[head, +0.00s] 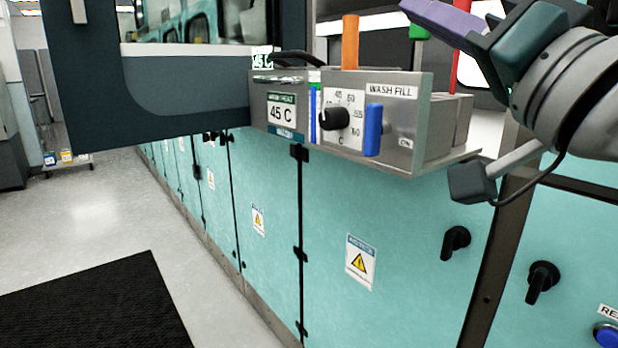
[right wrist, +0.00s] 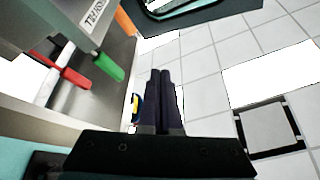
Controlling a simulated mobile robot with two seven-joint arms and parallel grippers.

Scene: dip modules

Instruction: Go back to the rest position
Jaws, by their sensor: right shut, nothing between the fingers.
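My right gripper (head: 420,10) is at the upper right of the head view, its purple fingers pointing up and left. In the right wrist view the two dark fingers (right wrist: 163,88) lie together with nothing between them. The gripper is apart from the grey control module (head: 395,85), above and to its right in the head view. The module has a WASH FILL label, a black dial (head: 334,117) and a blue handle (head: 373,130). My left gripper is not in view.
An orange handle (head: 350,42) stands upright behind the module. Green (right wrist: 108,65) and red (right wrist: 70,72) handles show left of the fingers in the wrist view. Teal cabinets (head: 370,220) with black latches run below. The pale floor (head: 95,212) at left is open, with a black mat (head: 95,305).

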